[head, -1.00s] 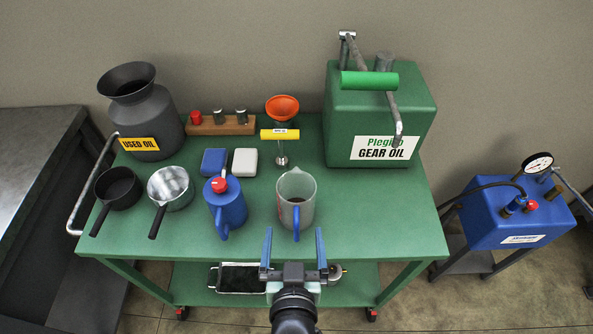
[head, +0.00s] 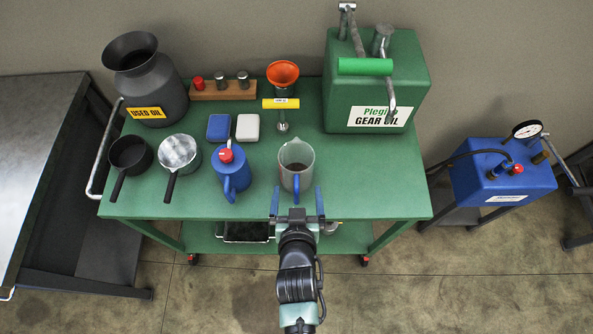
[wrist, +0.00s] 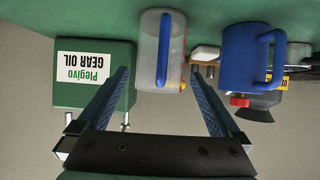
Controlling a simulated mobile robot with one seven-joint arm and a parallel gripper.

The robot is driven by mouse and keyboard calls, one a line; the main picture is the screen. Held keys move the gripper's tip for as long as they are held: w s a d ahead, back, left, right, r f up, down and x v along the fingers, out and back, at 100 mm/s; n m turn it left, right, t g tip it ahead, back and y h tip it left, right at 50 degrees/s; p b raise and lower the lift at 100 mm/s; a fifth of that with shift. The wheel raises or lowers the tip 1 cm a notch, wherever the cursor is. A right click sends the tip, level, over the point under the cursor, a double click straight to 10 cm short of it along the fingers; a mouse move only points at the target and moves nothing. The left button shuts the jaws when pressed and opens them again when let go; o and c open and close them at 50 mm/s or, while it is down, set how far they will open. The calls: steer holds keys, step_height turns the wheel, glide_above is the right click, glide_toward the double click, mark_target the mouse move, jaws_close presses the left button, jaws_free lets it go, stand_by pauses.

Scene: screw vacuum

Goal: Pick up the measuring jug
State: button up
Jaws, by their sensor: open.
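The measuring jug (head: 303,158) is a clear jug with a blue handle, standing upright near the front edge of the green cart. Its handle (head: 296,184) faces me. In the wrist view, which looks upside down, the jug (wrist: 150,52) shows beyond and between the two fingers. My gripper (head: 297,192) is open and empty, with its blue fingers pointing at the jug from the front edge side. I cannot tell the exact gap between the fingertips and the handle.
A blue can with a red cap (head: 231,170) stands just left of the jug. Two pans (head: 129,153), a yellow-handled tool (head: 281,104), an orange funnel (head: 283,73) and a green gear oil box (head: 340,92) share the cart (head: 365,180). The cart top right of the jug is clear.

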mark_target(297, 179)
steer(key=shift+p+x, duration=0.4)
steer(key=shift+x, duration=2.5)
steer(key=c, duration=1.2)
steer(key=shift+r, duration=0.2)
steer(key=shift+r, duration=4.85)
